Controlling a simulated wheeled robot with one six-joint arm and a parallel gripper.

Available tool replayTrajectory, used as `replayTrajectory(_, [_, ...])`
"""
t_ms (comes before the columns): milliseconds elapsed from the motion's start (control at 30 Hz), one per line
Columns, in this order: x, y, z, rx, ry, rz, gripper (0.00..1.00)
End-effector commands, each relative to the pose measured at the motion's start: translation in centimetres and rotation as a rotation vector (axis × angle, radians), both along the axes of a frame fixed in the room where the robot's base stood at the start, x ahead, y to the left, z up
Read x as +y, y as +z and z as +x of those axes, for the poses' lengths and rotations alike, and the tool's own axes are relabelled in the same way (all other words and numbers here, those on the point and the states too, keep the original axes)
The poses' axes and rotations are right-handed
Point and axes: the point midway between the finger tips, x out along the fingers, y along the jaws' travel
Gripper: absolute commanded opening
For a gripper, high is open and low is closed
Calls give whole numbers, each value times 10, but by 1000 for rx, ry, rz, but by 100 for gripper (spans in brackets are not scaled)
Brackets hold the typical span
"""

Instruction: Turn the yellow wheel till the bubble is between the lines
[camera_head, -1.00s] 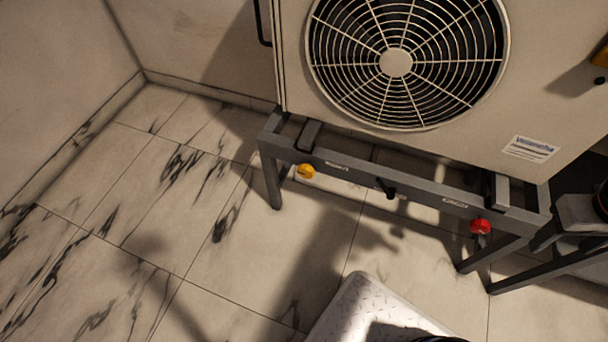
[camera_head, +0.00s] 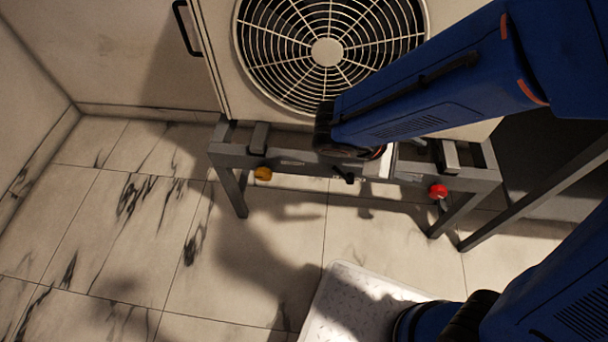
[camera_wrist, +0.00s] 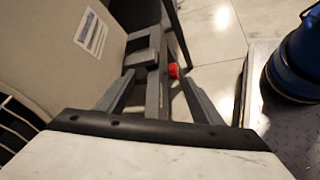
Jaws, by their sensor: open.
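The yellow wheel (camera_head: 263,173) is a small knob on the front beam of the grey stand (camera_head: 226,155), near its left end in the head view. No bubble or pair of lines can be made out. My gripper (camera_wrist: 157,82) shows in the wrist view with two grey fingers spread apart and nothing held between them. In the head view my blue arm reaches in from the right, and its end is in front of the beam, well right of the yellow wheel. The yellow wheel does not show in the wrist view.
A red knob (camera_head: 438,191) is near the beam's right end; it also shows beyond my fingers in the wrist view (camera_wrist: 173,71). A black lever (camera_head: 343,174) is mid-beam. The fan unit (camera_head: 212,60) rests on the stand. Tiled floor left of the stand is clear.

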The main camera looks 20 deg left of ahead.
Motion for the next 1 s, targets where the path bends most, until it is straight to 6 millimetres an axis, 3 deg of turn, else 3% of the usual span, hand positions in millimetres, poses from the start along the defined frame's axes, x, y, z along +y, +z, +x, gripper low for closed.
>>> replayTrajectory(33, [17, -7, -3, -3, 58, -42, 60])
replayTrajectory(267, [86, -30, -19, -53, 301, -207, 60])
replayTrajectory(467, [148, -55, -48, -115, 519, -338, 60])
replayTrajectory(767, [236, -100, -119, -240, 855, -511, 60])
replayTrajectory(1000, [293, -144, -197, -360, 1124, -626, 60])
